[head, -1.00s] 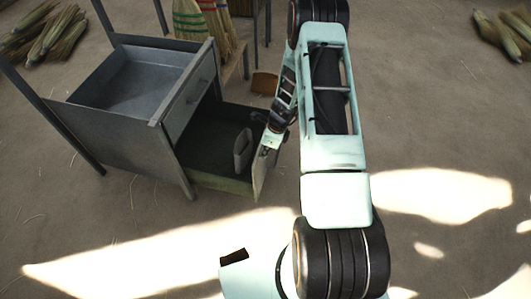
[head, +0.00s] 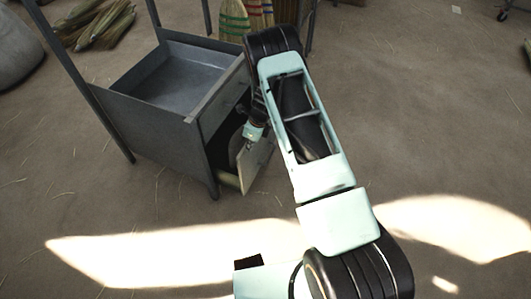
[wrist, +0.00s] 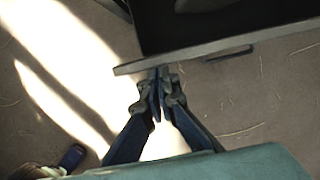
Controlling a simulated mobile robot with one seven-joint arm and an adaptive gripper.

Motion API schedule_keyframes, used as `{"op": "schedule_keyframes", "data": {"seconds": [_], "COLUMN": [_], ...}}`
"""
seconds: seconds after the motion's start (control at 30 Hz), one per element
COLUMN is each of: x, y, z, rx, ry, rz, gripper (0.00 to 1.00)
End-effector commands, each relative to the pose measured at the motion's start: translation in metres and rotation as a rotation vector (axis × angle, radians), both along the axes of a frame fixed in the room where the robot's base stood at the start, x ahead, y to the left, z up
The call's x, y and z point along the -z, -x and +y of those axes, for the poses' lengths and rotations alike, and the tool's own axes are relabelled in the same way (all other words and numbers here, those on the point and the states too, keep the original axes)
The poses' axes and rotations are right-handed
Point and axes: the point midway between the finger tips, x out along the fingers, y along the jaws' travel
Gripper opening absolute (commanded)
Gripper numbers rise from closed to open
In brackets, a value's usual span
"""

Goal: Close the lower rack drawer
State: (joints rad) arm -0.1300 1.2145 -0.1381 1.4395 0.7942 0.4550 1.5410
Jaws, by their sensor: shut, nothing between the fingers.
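The lower drawer of the grey metal rack shows its light front panel (head: 256,163) in the head view. In the head view my arm hides part of the drawer, and the fingertips are not clear.
The rack's upper drawer (head: 180,80) is an open-topped grey tray above the lower one. Brooms (head: 235,18) stand behind the rack, and a broom bundle (head: 100,25) lies at the back left. The floor (head: 430,130) to the right is clear.

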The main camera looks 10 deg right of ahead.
Motion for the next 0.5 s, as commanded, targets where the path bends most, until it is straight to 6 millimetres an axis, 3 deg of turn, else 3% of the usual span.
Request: {"op": "schedule_keyframes", "data": {"seconds": [0.2, 0.5], "x": [0.004, 0.002], "y": [-0.025, -0.047], "z": [0.039, 0.071], "rx": [-0.006, -0.003], "ry": [0.000, 0.000], "rz": [-0.003, -0.001], "gripper": [0.00, 0.00]}}
